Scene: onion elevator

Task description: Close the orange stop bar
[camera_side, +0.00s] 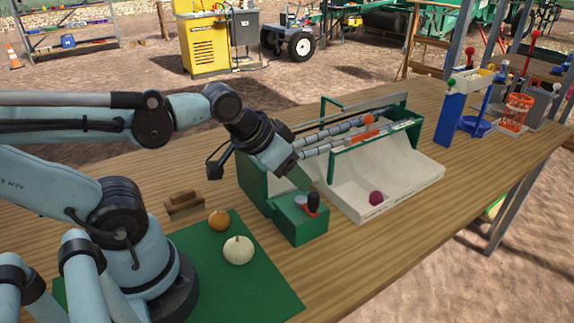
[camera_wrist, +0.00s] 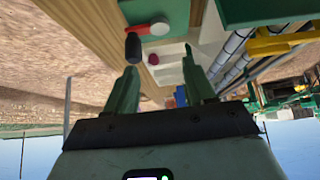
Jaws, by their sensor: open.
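The orange bar (camera_side: 364,134) lies across the upper part of the roller elevator (camera_side: 343,128) in the side view. Whether it is open or closed is too small to tell. My gripper (camera_side: 304,178) is above this box, close to the handle. In the wrist view my gripper (camera_wrist: 160,90) has its two green fingers apart and nothing between them. The black handle (camera_wrist: 133,48) is beyond the left finger, apart from it.
A dark red onion (camera_side: 376,198) lies in the white tray (camera_side: 425,178) right of the box. An orange pumpkin (camera_side: 218,220) and a white pumpkin (camera_side: 238,250) sit on the green mat (camera_side: 265,290). Wooden blocks (camera_side: 184,202) lie behind them. Blue and orange stands occupy the table's far right.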

